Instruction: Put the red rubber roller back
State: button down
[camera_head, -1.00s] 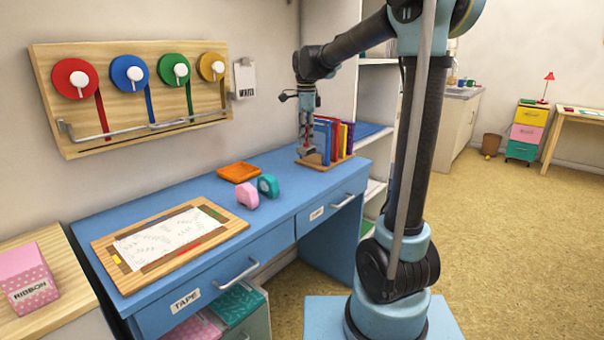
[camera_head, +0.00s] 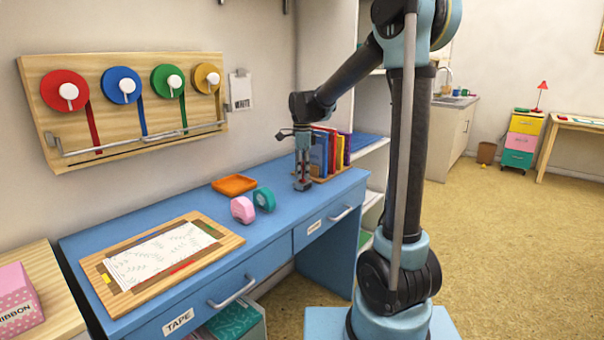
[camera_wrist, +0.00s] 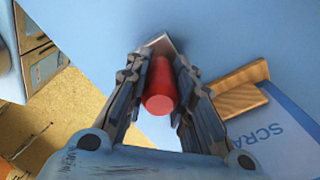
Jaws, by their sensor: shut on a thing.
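The red rubber roller shows in the wrist view as a red cylinder (camera_wrist: 160,88) between the two fingers of my gripper (camera_wrist: 160,80). My gripper is shut on it. A grey metal end shows just beyond the red part. In the head view my gripper (camera_head: 303,183) points down over the blue desk (camera_head: 282,220), just left of the upright books; the roller is too small there to make out clearly. I cannot tell whether the held thing touches the desk top.
Several upright books (camera_head: 319,155) stand in a wooden holder (camera_head: 335,176) close to my gripper. An orange tray (camera_head: 234,184), a pink tape dispenser (camera_head: 242,210), a teal one (camera_head: 264,199) and a wooden board with paper (camera_head: 222,242) lie on the desk. Ribbon spools hang on a wall rack (camera_head: 40,120).

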jog(key=shift+f, duration=0.2)
jog(key=c, duration=1.4)
grip_release()
jog(key=shift+o, duration=0.2)
